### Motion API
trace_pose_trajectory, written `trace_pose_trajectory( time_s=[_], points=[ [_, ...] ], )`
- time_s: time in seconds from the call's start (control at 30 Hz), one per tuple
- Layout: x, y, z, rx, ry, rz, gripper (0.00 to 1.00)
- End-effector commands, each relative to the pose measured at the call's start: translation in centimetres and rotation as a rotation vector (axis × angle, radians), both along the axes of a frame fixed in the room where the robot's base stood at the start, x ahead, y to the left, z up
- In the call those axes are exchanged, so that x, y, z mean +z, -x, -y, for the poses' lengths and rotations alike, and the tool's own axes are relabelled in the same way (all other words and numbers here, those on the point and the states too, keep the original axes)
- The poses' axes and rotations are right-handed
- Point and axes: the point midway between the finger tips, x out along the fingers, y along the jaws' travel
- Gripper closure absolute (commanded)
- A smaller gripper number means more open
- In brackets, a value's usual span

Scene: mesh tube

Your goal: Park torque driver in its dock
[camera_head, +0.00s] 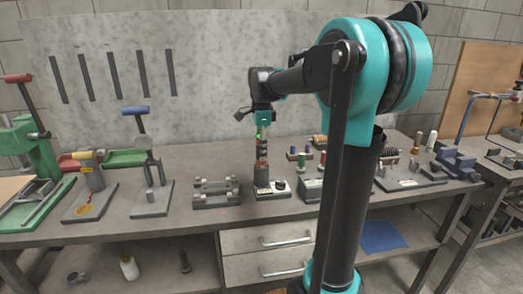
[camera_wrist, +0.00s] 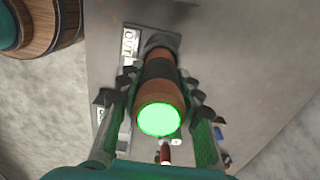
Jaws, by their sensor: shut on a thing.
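The torque driver (camera_head: 262,153) is a brown-orange cylinder with dark bands, standing about upright in the head view. In the wrist view I look down on its bright green end (camera_wrist: 160,118), with its body (camera_wrist: 160,73) running away below. My gripper (camera_head: 263,131) has its fingers on both sides of the driver near its top; they also show in the wrist view (camera_wrist: 162,102). The dock (camera_head: 272,189) is a small dark base with a pale front, directly below the driver. The driver's lower end meets the dock in the picture; I cannot tell how deep it sits.
A grey fixture with rods (camera_head: 216,191) stands left of the dock. A box with coloured spools (camera_head: 310,188) stands close on its right. Presses with levers (camera_head: 150,190) fill the bench's left side. Bare bench top (camera_head: 240,218) shows in front.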

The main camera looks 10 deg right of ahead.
Motion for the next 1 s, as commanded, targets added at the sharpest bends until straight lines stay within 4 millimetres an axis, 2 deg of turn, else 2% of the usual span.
trace_pose_trajectory(
  time_s=[0.03, 0.2, 0.57, 0.77, 1.0],
  points=[
    [0.0, 0.0, 0.0, 0.000, 0.000, 0.000, 0.63],
    [0.0, 0.0, 0.0, 0.000, 0.000, 0.000, 0.42],
    [0.3, 0.0, 0.0, 0.000, 0.000, 0.000, 0.41],
    [2.9, 0.0, 0.0, 0.000, 0.000, 0.000, 0.41],
    [7.8, -0.1, 0.0, 0.000, 0.000, 0.000, 0.41]
  ],
)
